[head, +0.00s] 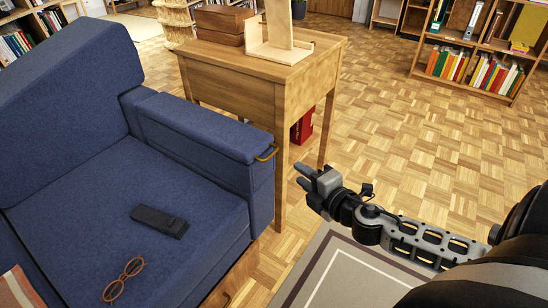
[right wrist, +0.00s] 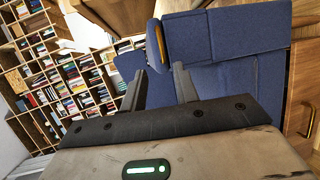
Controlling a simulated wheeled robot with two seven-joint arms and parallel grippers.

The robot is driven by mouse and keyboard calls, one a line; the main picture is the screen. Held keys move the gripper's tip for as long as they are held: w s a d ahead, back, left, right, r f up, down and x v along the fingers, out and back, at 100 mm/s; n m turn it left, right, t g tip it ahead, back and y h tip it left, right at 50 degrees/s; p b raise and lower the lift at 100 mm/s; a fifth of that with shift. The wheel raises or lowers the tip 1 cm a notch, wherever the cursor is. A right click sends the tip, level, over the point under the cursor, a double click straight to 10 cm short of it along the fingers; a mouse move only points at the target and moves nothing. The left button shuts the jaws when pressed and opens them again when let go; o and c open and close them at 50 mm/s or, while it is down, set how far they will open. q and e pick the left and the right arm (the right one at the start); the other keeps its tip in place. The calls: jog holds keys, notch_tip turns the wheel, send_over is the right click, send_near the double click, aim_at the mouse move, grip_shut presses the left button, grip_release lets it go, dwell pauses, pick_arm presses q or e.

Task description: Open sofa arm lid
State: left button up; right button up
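The blue sofa arm lid (head: 205,128) is the padded top of the sofa arm and lies flat on the arm body (head: 215,165), shut. My left gripper is not in view.
A wooden side table (head: 250,82) with boxes stands behind the arm, its front leg close to the handle. A dark remote (head: 159,221) and orange glasses (head: 123,279) lie on the seat. Parquet floor (head: 400,140) is clear to the right, with a rug (head: 335,280) below.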

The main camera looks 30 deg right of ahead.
aim_at(273, 154)
jog(key=w+f+b, duration=0.1)
jog(key=w+f, duration=0.1)
jog(key=w, duration=1)
jog(key=shift+w+f+b, duration=0.15)
jog(key=shift+f+b, duration=0.15)
grip_shut()
